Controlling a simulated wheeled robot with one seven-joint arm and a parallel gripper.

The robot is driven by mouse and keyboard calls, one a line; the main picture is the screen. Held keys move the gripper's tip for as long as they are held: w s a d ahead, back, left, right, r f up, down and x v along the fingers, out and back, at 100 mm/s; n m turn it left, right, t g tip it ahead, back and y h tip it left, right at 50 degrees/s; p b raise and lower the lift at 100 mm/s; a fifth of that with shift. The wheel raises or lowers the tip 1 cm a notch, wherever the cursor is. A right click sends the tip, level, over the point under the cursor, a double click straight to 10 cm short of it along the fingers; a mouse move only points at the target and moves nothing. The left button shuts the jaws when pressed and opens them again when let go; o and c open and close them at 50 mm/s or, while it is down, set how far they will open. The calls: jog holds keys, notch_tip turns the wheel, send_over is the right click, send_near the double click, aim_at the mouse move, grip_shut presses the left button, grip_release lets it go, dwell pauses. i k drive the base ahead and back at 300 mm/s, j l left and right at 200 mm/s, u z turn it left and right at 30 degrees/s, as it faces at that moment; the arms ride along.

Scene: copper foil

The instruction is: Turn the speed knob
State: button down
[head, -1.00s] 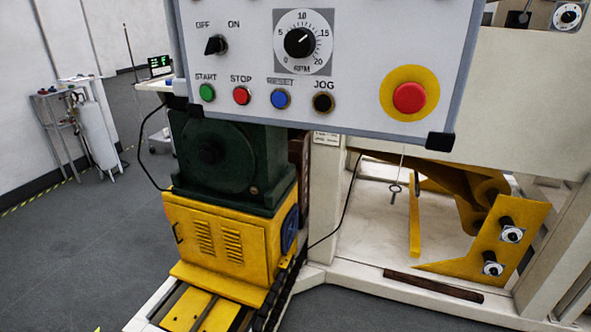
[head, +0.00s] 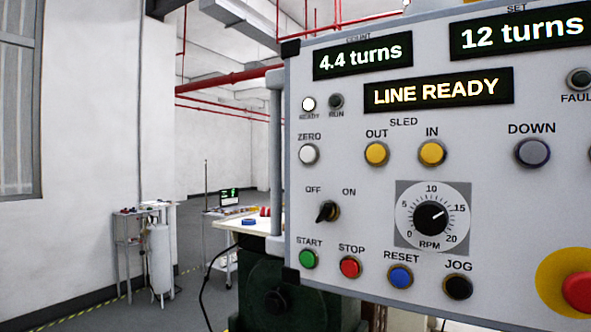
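The speed knob (head: 429,217) is a black round knob on a square grey plate with a white dial marked 0 to 20 RPM. It sits in the lower middle of the grey control panel (head: 345,240). Its white pointer mark faces right and slightly up, close to the 15. My gripper is not in the head view, and nothing touches the knob.
Displays read 4.4 turns (head: 363,56), 12 turns (head: 522,31) and LINE READY (head: 438,91). The white READY lamp (head: 308,104) looks lit. Below the knob are the RESET button (head: 400,277) and JOG button (head: 458,287). A red emergency stop (head: 579,292) stands at lower right.

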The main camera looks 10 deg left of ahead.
aim_at(430, 219)
jog(key=i+j, duration=0.15)
jog(key=j, duration=0.2)
jog(key=i+j, duration=0.15)
jog(key=j, duration=0.25)
jog(key=i+j+z, duration=0.1)
jog(key=j, duration=0.25)
jog(key=i+j, duration=0.25)
jog(key=j, duration=0.15)
jog(key=i+j, duration=0.15)
jog(key=j, duration=0.2)
